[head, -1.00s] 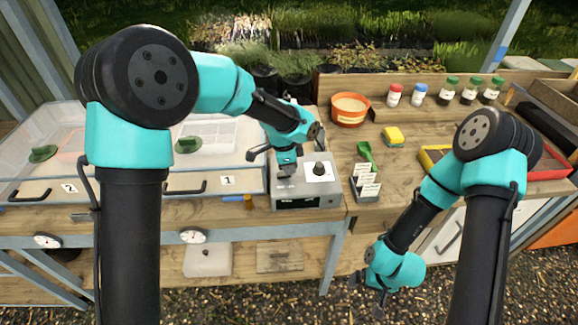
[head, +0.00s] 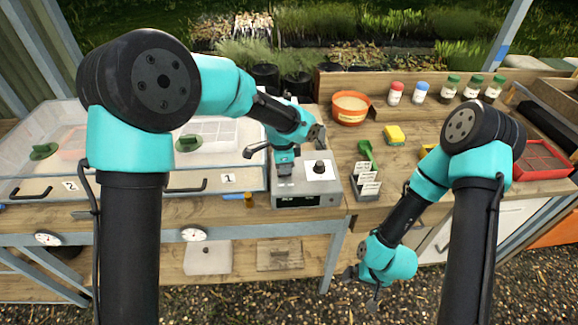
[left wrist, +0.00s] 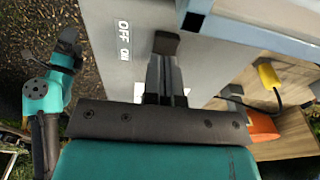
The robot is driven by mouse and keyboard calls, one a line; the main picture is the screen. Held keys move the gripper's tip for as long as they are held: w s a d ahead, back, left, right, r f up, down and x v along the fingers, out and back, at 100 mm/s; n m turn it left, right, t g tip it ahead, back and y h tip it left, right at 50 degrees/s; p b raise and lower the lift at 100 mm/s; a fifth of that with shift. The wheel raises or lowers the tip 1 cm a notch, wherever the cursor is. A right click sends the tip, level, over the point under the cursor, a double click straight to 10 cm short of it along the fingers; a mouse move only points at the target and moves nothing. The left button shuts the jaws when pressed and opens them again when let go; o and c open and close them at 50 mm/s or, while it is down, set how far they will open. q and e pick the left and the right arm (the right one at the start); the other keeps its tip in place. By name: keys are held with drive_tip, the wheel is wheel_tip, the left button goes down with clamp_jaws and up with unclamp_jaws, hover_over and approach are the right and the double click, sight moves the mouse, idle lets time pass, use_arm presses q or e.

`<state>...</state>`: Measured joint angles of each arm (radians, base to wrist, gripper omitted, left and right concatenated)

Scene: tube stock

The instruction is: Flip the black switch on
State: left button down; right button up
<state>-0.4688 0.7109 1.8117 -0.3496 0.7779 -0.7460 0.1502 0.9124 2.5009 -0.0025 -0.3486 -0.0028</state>
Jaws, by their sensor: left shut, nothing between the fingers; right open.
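My right gripper (head: 362,287) is open and empty, low in front of the bench.
A black knob (head: 320,168) on a white patch sits on the box, right of my left gripper. Label cards (head: 369,182), a green scoop (head: 366,152), a yellow sponge (head: 394,134) and an orange pot (head: 351,108) stand to the right. Clear trays (head: 60,150) are left.

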sight(278, 173)
use_arm(q)
drive_tip(key=shift+r, duration=0.25)
drive_tip(key=shift+r, duration=0.25)
wheel_tip(278, 173, up, 13)
drive_tip(key=a, duration=0.2)
idle(0.3)
drive_tip(key=shift+s+a, duration=0.1)
drive_tip(key=shift+s+d+r+h, duration=0.1)
drive_tip(key=shift+s+d+h, duration=0.35)
drive_tip(key=shift+d, duration=0.25)
